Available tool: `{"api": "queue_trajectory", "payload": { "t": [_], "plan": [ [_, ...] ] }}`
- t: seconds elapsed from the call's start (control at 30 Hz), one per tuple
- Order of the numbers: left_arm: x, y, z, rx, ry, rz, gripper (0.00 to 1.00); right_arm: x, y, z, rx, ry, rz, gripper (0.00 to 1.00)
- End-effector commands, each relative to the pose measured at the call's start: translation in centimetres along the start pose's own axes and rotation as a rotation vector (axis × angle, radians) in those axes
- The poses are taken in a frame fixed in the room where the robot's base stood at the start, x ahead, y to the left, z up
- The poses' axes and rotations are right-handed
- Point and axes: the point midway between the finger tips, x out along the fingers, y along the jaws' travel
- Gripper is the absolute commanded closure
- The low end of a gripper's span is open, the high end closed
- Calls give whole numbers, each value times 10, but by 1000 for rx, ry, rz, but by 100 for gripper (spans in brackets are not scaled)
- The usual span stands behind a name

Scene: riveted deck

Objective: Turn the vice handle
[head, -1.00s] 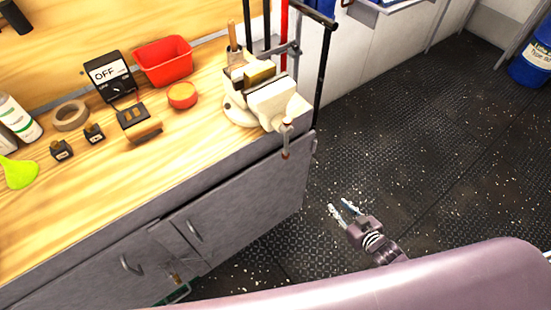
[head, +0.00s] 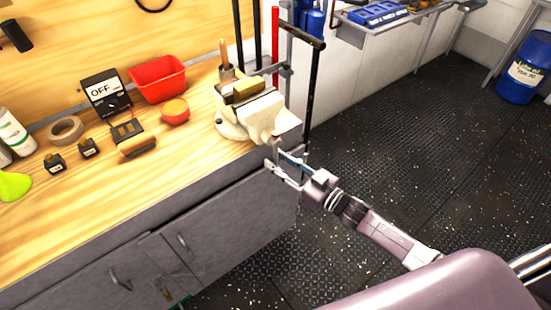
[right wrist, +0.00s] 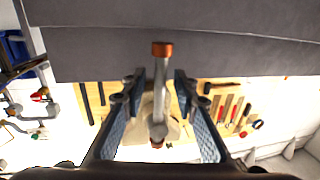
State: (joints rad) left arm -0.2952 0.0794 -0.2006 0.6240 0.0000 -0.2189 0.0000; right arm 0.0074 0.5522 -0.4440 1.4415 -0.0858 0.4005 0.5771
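The cream vice (head: 262,112) is mounted at the bench's right front corner and holds a brass-coloured block (head: 246,90) near its jaws. My right gripper (head: 275,159) reaches in from the lower right, just below the front of the vice. In the right wrist view, the grey vice handle (right wrist: 159,88) with an orange end cap stands upright between the fingers of my right gripper (right wrist: 158,85). The fingers are open, with a gap on both sides of the handle. In the head view the gripper mostly hides the handle. My left gripper is not in view.
A black bar (head: 314,95) stands right of the vice. A blue drum (head: 523,75) is far right. The dark floor between is clear.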

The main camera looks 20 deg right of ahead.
Motion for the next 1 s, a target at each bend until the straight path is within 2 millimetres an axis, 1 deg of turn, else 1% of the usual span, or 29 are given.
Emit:
{"api": "queue_trajectory", "payload": {
  "t": [0.03, 0.17, 0.4, 0.43, 0.67, 1.0],
  "plan": [
    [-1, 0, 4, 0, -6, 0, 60, 5, 0, -1, 0, 2, 0, 73],
    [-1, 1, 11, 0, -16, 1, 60, 11, 0, 0, -1, 0, -1, 73],
    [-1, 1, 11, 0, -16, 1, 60, 11, 0, 0, -1, -1, -1, 73],
    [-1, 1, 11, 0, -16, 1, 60, 11, 0, 0, -1, -1, -1, 74],
    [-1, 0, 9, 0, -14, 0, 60, 11, 0, 0, -1, -1, 0, 99],
    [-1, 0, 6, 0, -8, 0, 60, 11, 0, 0, -1, -1, 0, 100]
  ]
}}
